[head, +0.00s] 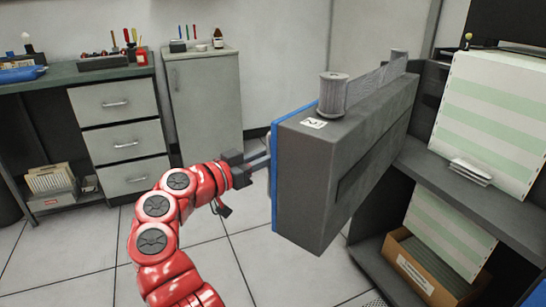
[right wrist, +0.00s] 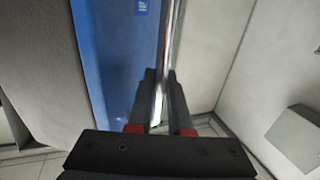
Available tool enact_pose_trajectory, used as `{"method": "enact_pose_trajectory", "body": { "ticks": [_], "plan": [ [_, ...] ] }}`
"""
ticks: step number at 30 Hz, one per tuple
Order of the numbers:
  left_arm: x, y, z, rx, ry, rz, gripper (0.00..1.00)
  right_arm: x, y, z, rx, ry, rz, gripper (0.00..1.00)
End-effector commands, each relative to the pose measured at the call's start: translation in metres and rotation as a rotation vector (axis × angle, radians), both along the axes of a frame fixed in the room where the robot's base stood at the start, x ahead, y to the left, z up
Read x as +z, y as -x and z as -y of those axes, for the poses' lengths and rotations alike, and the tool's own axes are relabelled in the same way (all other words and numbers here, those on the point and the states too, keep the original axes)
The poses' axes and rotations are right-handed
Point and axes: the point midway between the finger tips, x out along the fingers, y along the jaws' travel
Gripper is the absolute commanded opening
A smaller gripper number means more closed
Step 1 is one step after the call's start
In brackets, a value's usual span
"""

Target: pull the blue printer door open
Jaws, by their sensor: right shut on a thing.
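The blue printer door (head: 274,190) shows edge-on in the head view, as a thin blue panel on the left face of a thick grey printer body (head: 345,150). In the right wrist view the blue face (right wrist: 110,60) fills the left middle, with a shiny upright metal handle bar (right wrist: 171,40) along its right side. My right gripper (head: 262,160), on the red arm, is shut on this handle; its dark fingers (right wrist: 161,85) straddle the bar in the wrist view. The hinge side cannot be made out. My left gripper is not in view.
A spool (head: 333,95) with grey ribbon sits on the grey body. At right, a dark stand (head: 470,205) holds green-striped paper (head: 495,115), with a cardboard box (head: 420,270) below. Drawers (head: 122,145) and a cabinet (head: 205,105) stand behind. Tiled floor (head: 75,265) is clear at left.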

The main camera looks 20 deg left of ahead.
Motion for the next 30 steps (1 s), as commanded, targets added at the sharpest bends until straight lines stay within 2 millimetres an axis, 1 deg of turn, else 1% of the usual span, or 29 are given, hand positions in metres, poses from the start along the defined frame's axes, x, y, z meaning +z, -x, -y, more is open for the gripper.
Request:
{"method": "enact_pose_trajectory", "body": {
  "ticks": [1, 5, 6, 7, 8, 16, 20, 23, 30],
  "plan": [
    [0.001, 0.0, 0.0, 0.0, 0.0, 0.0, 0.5, 0.007, 0.001, -0.001, 0.003, -0.002, 0.011, 0.0],
    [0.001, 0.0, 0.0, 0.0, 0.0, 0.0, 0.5, 0.009, 0.002, -0.001, 0.004, -0.002, 0.014, 0.0],
    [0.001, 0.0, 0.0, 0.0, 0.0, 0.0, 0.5, 0.009, 0.002, -0.001, 0.004, -0.002, 0.014, 0.21],
    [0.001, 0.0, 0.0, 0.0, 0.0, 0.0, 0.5, 0.009, 0.002, -0.001, 0.003, -0.003, 0.016, 0.26],
    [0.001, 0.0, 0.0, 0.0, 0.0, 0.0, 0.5, 0.009, 0.002, -0.001, 0.003, -0.002, 0.014, 0.3],
    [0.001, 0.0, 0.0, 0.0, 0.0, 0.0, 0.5, 0.007, 0.002, -0.001, 0.002, -0.002, 0.011, 0.3],
    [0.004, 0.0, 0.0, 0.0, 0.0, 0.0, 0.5, 0.008, 0.009, -0.005, 0.005, -0.002, 0.011, 0.3],
    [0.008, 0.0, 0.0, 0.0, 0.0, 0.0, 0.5, 0.008, 0.021, -0.01, 0.004, -0.002, 0.01, 0.3],
    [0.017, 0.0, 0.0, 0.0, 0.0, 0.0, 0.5, 0.009, 0.06, -0.029, 0.006, 0.0, 0.011, 0.3]
  ]
}}
